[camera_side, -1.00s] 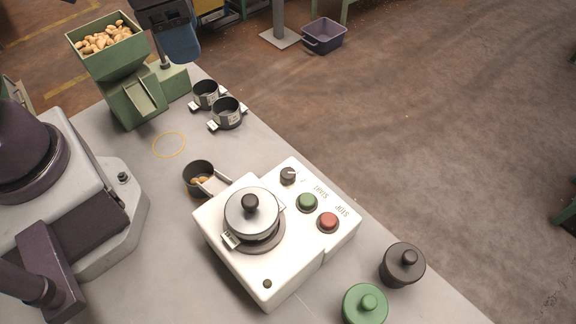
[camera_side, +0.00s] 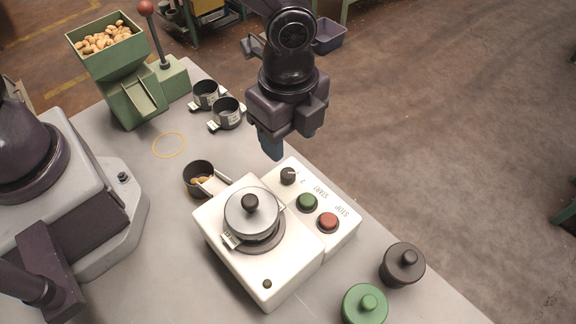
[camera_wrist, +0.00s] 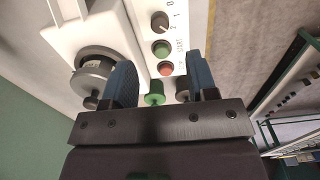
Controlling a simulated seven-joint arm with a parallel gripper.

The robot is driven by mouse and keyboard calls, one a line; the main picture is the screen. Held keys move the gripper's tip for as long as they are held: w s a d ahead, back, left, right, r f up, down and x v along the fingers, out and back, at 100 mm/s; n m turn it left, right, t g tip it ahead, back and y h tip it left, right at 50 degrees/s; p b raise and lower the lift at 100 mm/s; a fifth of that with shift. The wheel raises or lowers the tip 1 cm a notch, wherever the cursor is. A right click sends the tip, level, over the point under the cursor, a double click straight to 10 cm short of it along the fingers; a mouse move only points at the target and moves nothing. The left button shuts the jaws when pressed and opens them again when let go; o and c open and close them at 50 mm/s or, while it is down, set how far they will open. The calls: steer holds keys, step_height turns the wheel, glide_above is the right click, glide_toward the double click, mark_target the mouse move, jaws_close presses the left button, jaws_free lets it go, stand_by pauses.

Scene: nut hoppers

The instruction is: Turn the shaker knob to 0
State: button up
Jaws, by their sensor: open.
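The shaker (camera_side: 225,268) is a white box with a lidded metal pot (camera_side: 250,212) on top. Its dark knob (camera_side: 288,176) sits at the panel's far end beside printed numbers. In the wrist view the knob (camera_wrist: 159,21) has a pale pointer mark that seems to face the lower right, towards the 2; the exact setting is hard to read. My gripper (camera_side: 271,148) is open and empty, above and a little behind the knob in the side view. In the wrist view its blue fingers (camera_wrist: 160,62) are spread, with the knob beyond their tips, not between them.
A green start button (camera_side: 307,202) and red stop button (camera_side: 328,222) are close to the knob. Two metal cups (camera_side: 227,112), a dark scoop with nuts (camera_side: 199,174), a nut hopper (camera_side: 137,98) and green and dark lidded pieces (camera_side: 403,265) stand around.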

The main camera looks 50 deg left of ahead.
mark_target(288, 173)
step_height(288, 173, down, 9)
steer(key=shift+r, duration=0.1)
stand_by(0.3)
steer(key=c, duration=0.9)
